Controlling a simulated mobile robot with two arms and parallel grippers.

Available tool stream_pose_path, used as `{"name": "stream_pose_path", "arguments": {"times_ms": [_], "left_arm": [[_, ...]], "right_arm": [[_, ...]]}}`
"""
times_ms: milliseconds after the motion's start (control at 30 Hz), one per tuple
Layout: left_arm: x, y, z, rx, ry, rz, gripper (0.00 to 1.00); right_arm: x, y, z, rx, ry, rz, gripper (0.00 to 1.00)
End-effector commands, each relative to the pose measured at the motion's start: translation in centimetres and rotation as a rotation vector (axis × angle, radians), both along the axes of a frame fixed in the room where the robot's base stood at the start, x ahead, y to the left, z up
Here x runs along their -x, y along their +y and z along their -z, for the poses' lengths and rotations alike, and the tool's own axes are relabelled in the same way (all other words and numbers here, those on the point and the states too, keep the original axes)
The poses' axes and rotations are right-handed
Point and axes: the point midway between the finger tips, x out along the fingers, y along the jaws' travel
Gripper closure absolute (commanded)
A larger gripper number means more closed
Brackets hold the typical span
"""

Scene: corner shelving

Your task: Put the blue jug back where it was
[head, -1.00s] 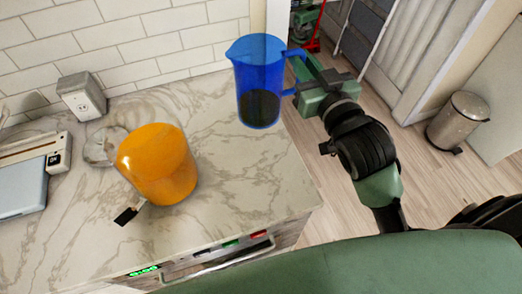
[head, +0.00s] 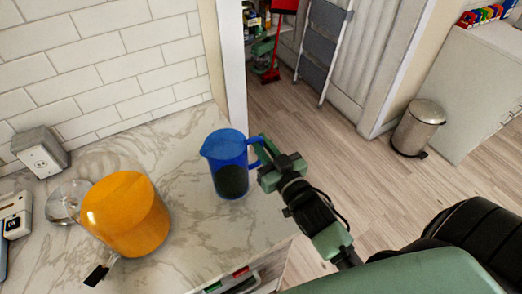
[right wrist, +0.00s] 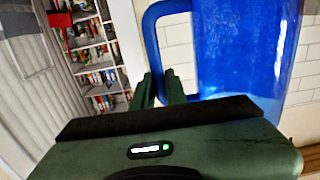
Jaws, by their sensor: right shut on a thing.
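The blue jug (head: 226,165) is see-through, with a dark area showing in its lower half. In the head view it appears upright over the right end of the marble counter (head: 190,232); I cannot tell whether its base touches the top. My right gripper (head: 262,165) is shut on the jug's handle, on the jug's right side. In the right wrist view, the jug (right wrist: 245,50) fills the upper right and the gripper fingers (right wrist: 162,88) close at the handle. My left gripper is not in view.
A door frame (head: 232,70) rises behind the jug. Open wood floor, a metal bin (head: 419,128) and a stepladder (head: 325,45) lie to the right.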

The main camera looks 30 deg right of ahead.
Motion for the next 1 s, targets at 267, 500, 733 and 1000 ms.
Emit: {"name": "stream_pose_path", "arguments": {"times_ms": [267,500,733,1000], "left_arm": [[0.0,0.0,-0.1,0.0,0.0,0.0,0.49],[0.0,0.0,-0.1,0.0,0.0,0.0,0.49],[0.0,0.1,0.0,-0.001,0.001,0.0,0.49],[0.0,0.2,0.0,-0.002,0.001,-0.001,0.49]], "right_arm": [[0.0,0.0,2.9,-0.003,-0.002,0.0,1.0],[0.0,0.0,2.9,-0.003,-0.003,0.0,1.0],[0.0,0.0,3.3,0.0,0.002,0.001,0.65],[0.0,0.0,3.2,0.0,0.002,0.001,0.65]]}}
